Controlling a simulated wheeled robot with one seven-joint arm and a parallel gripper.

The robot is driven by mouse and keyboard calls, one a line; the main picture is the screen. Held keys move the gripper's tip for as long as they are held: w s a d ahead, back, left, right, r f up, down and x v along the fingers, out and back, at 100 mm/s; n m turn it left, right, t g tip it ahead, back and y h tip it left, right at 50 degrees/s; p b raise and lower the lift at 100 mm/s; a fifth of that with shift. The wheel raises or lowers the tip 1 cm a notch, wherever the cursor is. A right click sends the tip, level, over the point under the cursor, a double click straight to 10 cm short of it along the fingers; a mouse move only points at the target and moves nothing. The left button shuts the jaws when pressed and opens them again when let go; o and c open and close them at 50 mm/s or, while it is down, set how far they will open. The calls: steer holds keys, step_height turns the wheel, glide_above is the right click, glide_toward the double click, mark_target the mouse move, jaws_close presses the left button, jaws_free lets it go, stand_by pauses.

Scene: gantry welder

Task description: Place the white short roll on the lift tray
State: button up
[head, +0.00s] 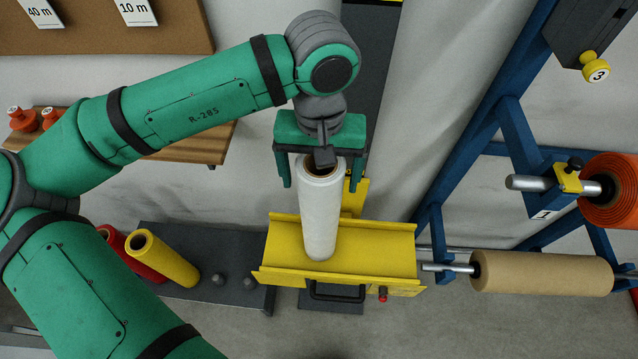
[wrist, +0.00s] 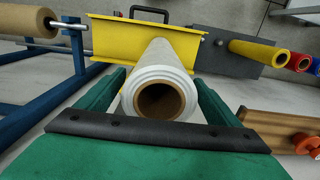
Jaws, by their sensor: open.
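The white roll (head: 320,215) with a brown core stands on end over the yellow lift tray (head: 385,243), its lower end appearing to meet the tray's trough. In the wrist view the white roll (wrist: 163,65) points away from me toward the yellow tray (wrist: 115,38). My gripper (head: 320,186) is at the roll's upper end, with one green finger on each side. The jaws are open, and a gap shows between the roll and the fingers. Whether either finger touches the roll is hard to tell.
A blue frame (head: 480,145) at right carries a brown roll (head: 545,273) and an orange roll (head: 612,190) on bars. A dark bench (head: 235,255) left of the tray holds yellow (head: 165,260) and red rolls. A wooden shelf (head: 205,150) with orange pieces is behind my arm.

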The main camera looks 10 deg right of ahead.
step_height(320, 180, up, 8)
stand_by(0.4)
stand_by(0.5)
